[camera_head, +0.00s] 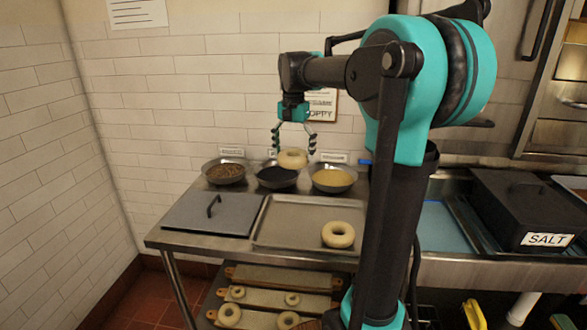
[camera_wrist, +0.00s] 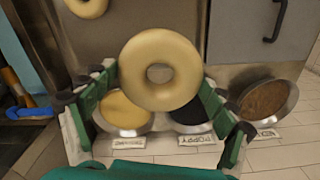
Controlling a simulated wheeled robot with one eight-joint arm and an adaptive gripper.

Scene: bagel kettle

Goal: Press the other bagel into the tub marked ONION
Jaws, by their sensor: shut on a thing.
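My gripper (camera_head: 293,148) is shut on a pale bagel (camera_head: 293,162), which also fills the middle of the wrist view (camera_wrist: 160,97). It holds the bagel above the middle tub of dark seeds (camera_head: 277,178). Left of that is a tub of brown flakes (camera_head: 224,174), at the right in the wrist view (camera_wrist: 266,99). A tub of yellow seeds (camera_head: 333,179) stands at the right. Each tub has a small label card behind it, too small to read surely, so I cannot confirm which says ONION. Another bagel (camera_head: 338,243) lies on the metal tray (camera_head: 285,225).
A grey lid with a handle (camera_head: 212,215) lies left of the tray. A dark box marked SALT (camera_head: 525,215) stands at the right. More bagels lie on boards on the shelf below (camera_head: 285,277). The tiled wall (camera_head: 190,90) rises close behind the tubs.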

